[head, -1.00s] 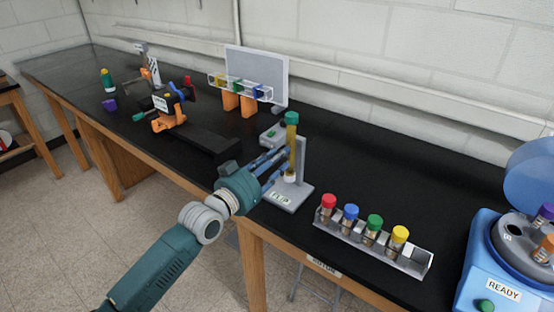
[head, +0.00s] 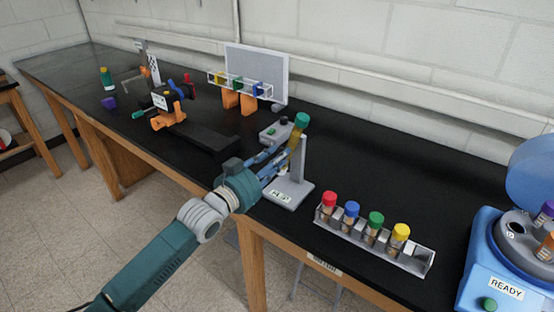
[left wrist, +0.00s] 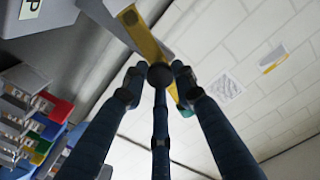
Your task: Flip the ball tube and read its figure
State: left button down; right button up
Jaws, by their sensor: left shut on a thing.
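The ball tube (head: 296,143) is a slim yellowish tube with a green cap (head: 301,119) at its top end. It leans to the right in the head view, beside the upright of a grey stand (head: 288,194) with a small label on its base. My left gripper (head: 283,161) is shut on the tube at its middle. In the left wrist view the yellow tube (left wrist: 146,38) runs past the fingers, with some green at its lower end. The lettering on the stand is too small to read surely. My right gripper is not in view.
A rack (head: 372,241) of tubes with red, blue, green and yellow caps stands right of the stand. A blue machine (head: 505,262) marked READY is at the far right. A grey box (head: 277,132) sits just behind the stand. An orange-footed rack (head: 240,98) stands at the back.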

pick_arm(q)
jog(key=shift+s+d+r+m, duration=0.1)
jog(key=shift+r+m, duration=0.05)
jog(key=shift+m, duration=2.65)
jog(key=shift+d+r+m, duration=0.1)
jog(key=shift+r+m, duration=0.05)
jog(key=shift+m, duration=2.65)
jog(key=shift+f, duration=0.1)
jog(key=c, duration=1.4)
grip_release()
jog(key=shift+s+d, duration=0.1)
jog(key=shift+d, duration=0.05)
jog(key=shift+o, duration=0.2)
jog(key=v, duration=1.2)
